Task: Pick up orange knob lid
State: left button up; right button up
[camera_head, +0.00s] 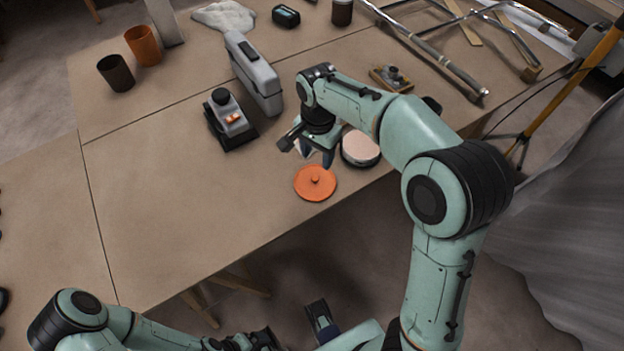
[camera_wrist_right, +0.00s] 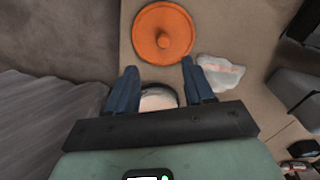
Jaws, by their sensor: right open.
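The orange knob lid (camera_head: 315,184) is a flat disc with a small round knob, lying on the tan table near its front edge. In the right wrist view the lid (camera_wrist_right: 150,40) lies beyond the fingertips, near the top of the picture. My right gripper (camera_head: 316,158) is open above the table, just behind the lid, apart from it. Its two blue fingers (camera_wrist_right: 160,85) have nothing gripped between them. Part of my left gripper (camera_head: 322,318) shows low in the head view, in front of the table; its jaw opening is unclear.
A round pale-topped container (camera_head: 360,147) stands right of the right gripper. A grey-black device (camera_head: 230,118) and a grey case (camera_head: 254,75) stand behind left. A crumpled whitish piece (camera_wrist_right: 221,72) lies near the lid. The table's left part (camera_head: 170,215) is clear.

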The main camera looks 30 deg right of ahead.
send_over(315, 177)
jog(key=f, duration=0.5)
jog(key=shift+s+f+b, duration=0.15)
jog(key=shift+s+b, duration=0.1)
jog(key=shift+b, duration=0.15)
jog(key=f, duration=0.2)
jog(key=f+b, duration=0.1)
jog(key=f, duration=0.1)
jog(key=shift+w+f, duration=0.2)
jog(key=shift+f, duration=0.15)
grip_shut()
